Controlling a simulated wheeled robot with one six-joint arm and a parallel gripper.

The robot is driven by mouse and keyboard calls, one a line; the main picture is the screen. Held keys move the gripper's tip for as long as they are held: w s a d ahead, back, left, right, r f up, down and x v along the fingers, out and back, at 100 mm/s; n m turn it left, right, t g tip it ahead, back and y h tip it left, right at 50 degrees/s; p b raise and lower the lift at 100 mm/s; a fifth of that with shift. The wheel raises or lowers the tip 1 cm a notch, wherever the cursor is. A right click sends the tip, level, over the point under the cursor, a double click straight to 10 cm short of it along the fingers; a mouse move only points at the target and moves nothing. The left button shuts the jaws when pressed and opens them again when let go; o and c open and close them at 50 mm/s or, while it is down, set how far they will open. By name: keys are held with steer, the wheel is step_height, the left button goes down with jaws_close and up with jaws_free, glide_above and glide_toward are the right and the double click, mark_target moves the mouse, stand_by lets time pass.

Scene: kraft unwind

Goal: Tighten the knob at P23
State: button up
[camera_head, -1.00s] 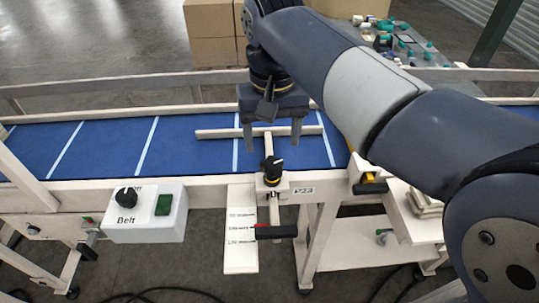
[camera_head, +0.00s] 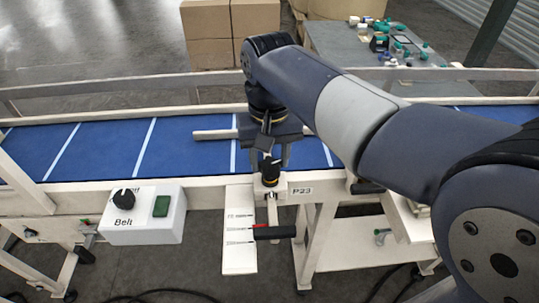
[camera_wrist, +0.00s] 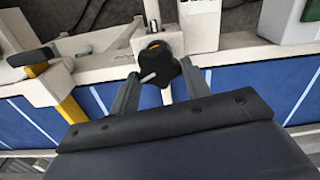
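The knob at P23 (camera_head: 270,172) is black and sits on a white clamp at the belt's near edge, left of the P23 label (camera_head: 302,191). In the wrist view it is a star-shaped black knob (camera_wrist: 158,67) with a pale pin-like piece at its middle. My gripper (camera_head: 270,160) points down over the knob. In the wrist view my gripper (camera_wrist: 160,82) is open, with one finger on each side of the knob. A gap shows at the left finger; contact at the right finger cannot be told.
Below the clamp hang a marked white scale plate (camera_head: 240,230) and a black-handled lever (camera_head: 274,232) with a red part. A Belt control box (camera_head: 143,215) stands to the left. The blue belt (camera_head: 100,150) carries a white bar (camera_head: 214,134) beside my gripper.

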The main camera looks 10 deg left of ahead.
steer(key=c, duration=0.4)
steer(key=shift+c, duration=0.2)
steer(key=shift+r+m, duration=0.1)
steer(key=shift+m, duration=0.2)
steer(key=shift+m+p, duration=0.75)
steer(key=shift+m, duration=0.15)
steer(key=m+p, duration=0.1)
steer(key=m, duration=0.3)
steer(key=shift+w+d+r+p, duration=0.1)
steer(key=shift+d+p, duration=0.05)
steer(key=shift+p, duration=0.25)
steer(key=m+p, duration=0.2)
steer(key=m, duration=0.4)
steer(key=shift+d+m, duration=0.15)
steer(key=shift+m, duration=0.25)
steer(key=m+p, duration=0.1)
steer(key=m, duration=0.3)
steer(key=shift+m, duration=0.3)
steer(key=m, duration=0.4)
steer(key=shift+s+d+m+p, duration=0.1)
steer(key=shift+s+m+p, duration=0.2)
steer(key=shift+m, duration=0.1)
